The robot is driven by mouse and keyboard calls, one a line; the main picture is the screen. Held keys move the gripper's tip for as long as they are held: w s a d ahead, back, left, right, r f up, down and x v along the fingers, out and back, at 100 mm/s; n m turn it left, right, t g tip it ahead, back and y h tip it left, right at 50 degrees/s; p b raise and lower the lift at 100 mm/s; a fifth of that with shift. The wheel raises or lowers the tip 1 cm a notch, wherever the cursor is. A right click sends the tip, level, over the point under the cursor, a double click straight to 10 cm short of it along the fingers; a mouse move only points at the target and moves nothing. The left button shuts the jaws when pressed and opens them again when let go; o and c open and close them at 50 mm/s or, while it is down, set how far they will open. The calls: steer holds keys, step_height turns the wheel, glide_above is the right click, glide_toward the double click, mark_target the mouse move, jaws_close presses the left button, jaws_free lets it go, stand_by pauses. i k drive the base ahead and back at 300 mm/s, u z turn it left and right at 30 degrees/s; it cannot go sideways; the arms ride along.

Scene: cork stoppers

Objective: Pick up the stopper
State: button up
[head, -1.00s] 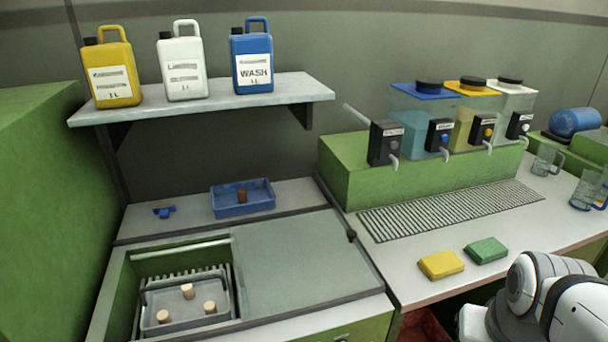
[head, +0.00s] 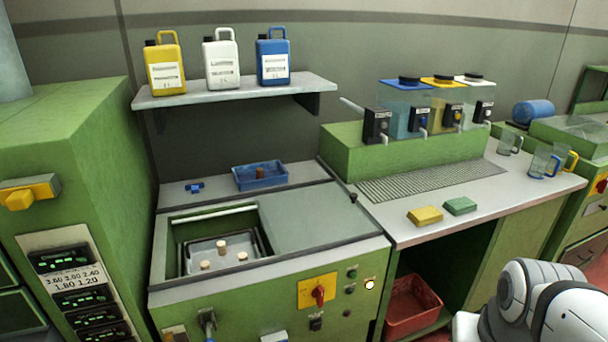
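Several cork stoppers show in the head view. Three pale ones stand on a metal tray (head: 193,262) inside the open bay of the green machine: one at the back (head: 221,246), one at the front left (head: 205,265) and one at the right (head: 242,256). A darker brown stopper (head: 260,173) stands in the blue tray (head: 240,184) on the ledge behind the machine. My white arm shows at the lower right, well apart from all the stoppers. My gripper is not in view.
A sliding lid (head: 315,219) covers the machine's right part. A shelf (head: 190,98) with jugs hangs above. Yellow (head: 425,215) and green (head: 460,206) sponges lie on the right counter, near dispensers and mugs. A red bin (head: 412,306) stands below. A tall green cabinet (head: 75,150) borders the left.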

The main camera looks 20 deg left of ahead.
mark_target(260, 170)
steer(key=z, duration=0.25)
steer(key=k, duration=0.2)
steer(key=u, duration=1.05)
steer(key=i, duration=1)
steer(key=u, duration=0.05)
